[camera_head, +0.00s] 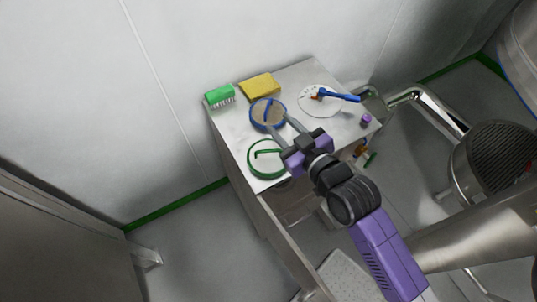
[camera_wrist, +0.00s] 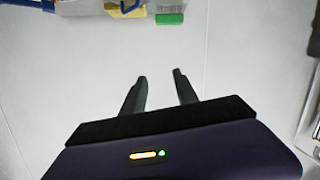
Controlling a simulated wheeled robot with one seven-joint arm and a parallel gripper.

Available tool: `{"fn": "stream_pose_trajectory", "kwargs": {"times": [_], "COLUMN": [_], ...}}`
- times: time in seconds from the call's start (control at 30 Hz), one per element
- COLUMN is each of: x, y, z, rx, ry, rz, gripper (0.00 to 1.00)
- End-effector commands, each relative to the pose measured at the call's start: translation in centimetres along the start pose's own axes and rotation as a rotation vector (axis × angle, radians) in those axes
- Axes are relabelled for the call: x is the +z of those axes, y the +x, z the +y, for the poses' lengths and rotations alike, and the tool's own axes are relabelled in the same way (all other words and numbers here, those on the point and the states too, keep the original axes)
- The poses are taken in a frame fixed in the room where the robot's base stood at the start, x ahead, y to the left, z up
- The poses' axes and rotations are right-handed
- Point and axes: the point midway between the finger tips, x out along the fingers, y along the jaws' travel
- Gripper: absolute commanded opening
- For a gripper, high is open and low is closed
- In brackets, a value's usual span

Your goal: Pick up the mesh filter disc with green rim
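The mesh filter disc with green rim (camera_head: 266,153) lies flat near the front left of the small metal table, with a green handle bar across it. Its pale middle looks much like the tabletop. My gripper (camera_head: 277,122) is over the table, with its fingers spread and pointing toward the blue-rimmed disc, up and right of the green one. In the wrist view my gripper (camera_wrist: 160,74) is open, with nothing between its fingers. The green-rimmed disc is not visible in the wrist view.
A blue-rimmed disc with tan mesh (camera_head: 262,122), a yellow sponge (camera_head: 260,85), a green brush (camera_head: 219,95), a white round plate (camera_head: 318,103) with a blue-handled tool (camera_head: 340,96) and a purple cap (camera_head: 366,120) share the table (camera_head: 228,122). The wall is behind; pipes stand right.

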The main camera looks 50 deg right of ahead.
Motion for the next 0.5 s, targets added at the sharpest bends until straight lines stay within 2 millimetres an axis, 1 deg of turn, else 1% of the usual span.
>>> {"fn": "stream_pose_trajectory", "kwargs": {"times": [0.03, 0.1, 0.2, 0.3, 0.4, 0.5], "x": [-0.6, -0.5, -0.3, -0.1, 0.6, 1.9], "y": [1.8, 4.0, 6.8, 9.1, 10.3, 10.2], "z": [0.9, 1.7, 2.8, 3.5, 3.6, 2.8], "rx": [0.002, -0.008, -0.047, -0.122, -0.234, -0.381], "ry": [-0.025, -0.073, -0.149, -0.238, -0.336, -0.438], "rz": [-0.027, -0.083, -0.176, -0.277, -0.379, -0.473], "gripper": [0.36, 0.36, 0.36, 0.36, 0.36, 0.36]}}
